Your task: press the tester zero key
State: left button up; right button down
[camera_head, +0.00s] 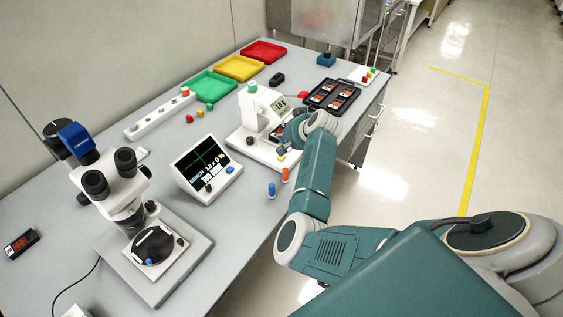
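A white bench machine (252,108) with a small display (280,103) and a green knob on top stands at the bench's middle; it looks like the tester. A small yellow spot (281,158) shows at its base's front edge; I cannot tell whether this is the zero key. My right gripper (282,149) is over the right part of that base, close to the yellow spot. It is small and dark, partly hidden by my wrist, so contact and finger opening cannot be told. My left gripper is out of view.
A screen unit (205,165) with a green cross and a microscope (120,190) stand to the left. Blue (271,190) and orange (285,174) pieces stand by the bench's front edge. A black tray (318,101) lies behind my wrist. Green, yellow and red bins are at the back.

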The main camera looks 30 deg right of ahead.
jog(key=b, duration=0.3)
send_over(283, 158)
notch_tip(283, 158, down, 4)
jog(key=shift+d+f, duration=0.1)
jog(key=shift+w+f, duration=0.1)
jog(key=shift+f, duration=0.45)
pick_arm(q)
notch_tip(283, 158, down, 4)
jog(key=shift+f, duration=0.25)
pick_arm(e)
jog(key=shift+f, duration=0.15)
jog(key=shift+f, duration=0.3)
pick_arm(q)
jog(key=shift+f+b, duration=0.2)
jog(key=shift+b, duration=0.2)
pick_arm(e)
jog(key=shift+f, duration=0.45)
dwell(0.4)
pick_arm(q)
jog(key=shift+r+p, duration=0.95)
pick_arm(e)
jog(key=shift+r, duration=0.85)
